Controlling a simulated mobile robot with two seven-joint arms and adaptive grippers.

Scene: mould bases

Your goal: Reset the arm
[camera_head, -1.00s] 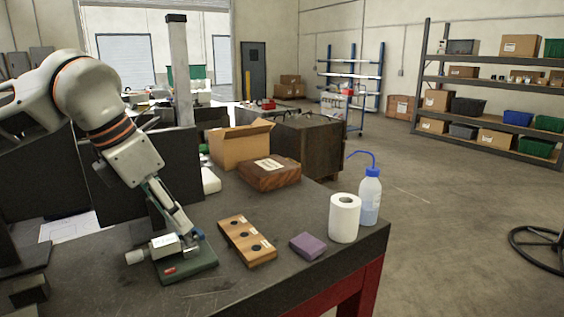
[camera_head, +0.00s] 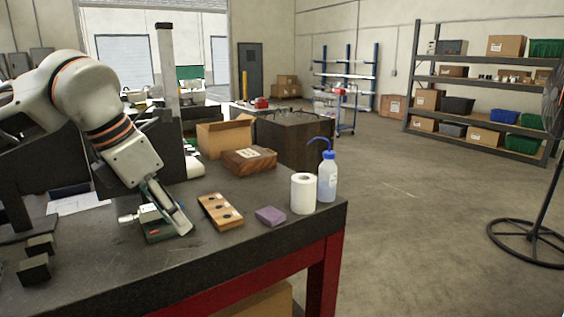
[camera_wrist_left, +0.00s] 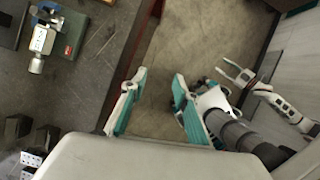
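My left arm comes in from the left in the head view. Its gripper (camera_head: 172,211) points down in front of a small device on a green base (camera_head: 154,236). The left wrist view shows the gripper's two teal-padded fingers (camera_wrist_left: 153,98) apart, with only floor between them, so it is open and empty. The green-based device (camera_wrist_left: 69,36) lies well away from the fingers at the upper left there. At the right of that view are white and dark parts that look like my other arm; its finger state is unclear. My right gripper is not in the head view.
The dark table (camera_head: 240,247) holds a wooden block with holes (camera_head: 220,211), a purple block (camera_head: 270,216), a white roll (camera_head: 303,194), a wash bottle (camera_head: 327,180), a brown box (camera_head: 249,161) and an open carton (camera_head: 222,137). Open floor lies right of it.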

